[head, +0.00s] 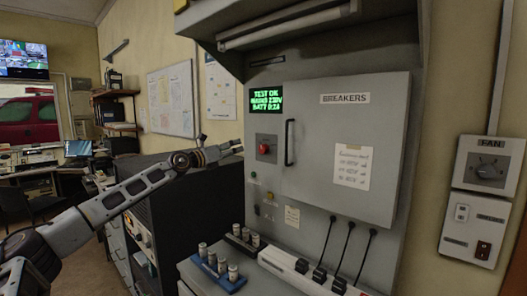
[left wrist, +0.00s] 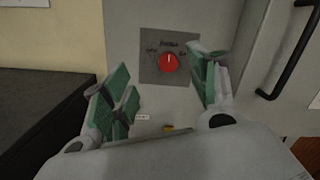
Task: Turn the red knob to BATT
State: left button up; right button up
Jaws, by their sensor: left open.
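The red knob (head: 264,148) sits on a small grey plate (head: 266,139) on the console, left of the breaker door's handle. In the left wrist view the red knob (left wrist: 168,63) is near the top centre, with its pale pointer mark near the top. Small position labels sit around it, too blurred to read surely. My left gripper (head: 233,147) is left of the knob in the head view, apart from it. In the left wrist view its green-padded fingers (left wrist: 165,88) are spread, with nothing between them. My right gripper does not show.
The closed BREAKERS door (head: 390,120) has a black handle (head: 289,143) just right of the knob. A green display (head: 266,100) is above. A blue tray with cylinders (head: 218,274) and a power strip (head: 300,275) with plugs are below. A dark cabinet (head: 165,215) stands left.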

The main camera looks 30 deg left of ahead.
pick_arm(q)
jog(key=f+m, duration=0.1)
jog(key=d+f+m+g, duration=0.1)
jog(key=shift+w+d+f+m+h, duration=0.1)
jog(key=shift+w+d+m+h, duration=0.1)
jog(key=shift+m+h, duration=0.15)
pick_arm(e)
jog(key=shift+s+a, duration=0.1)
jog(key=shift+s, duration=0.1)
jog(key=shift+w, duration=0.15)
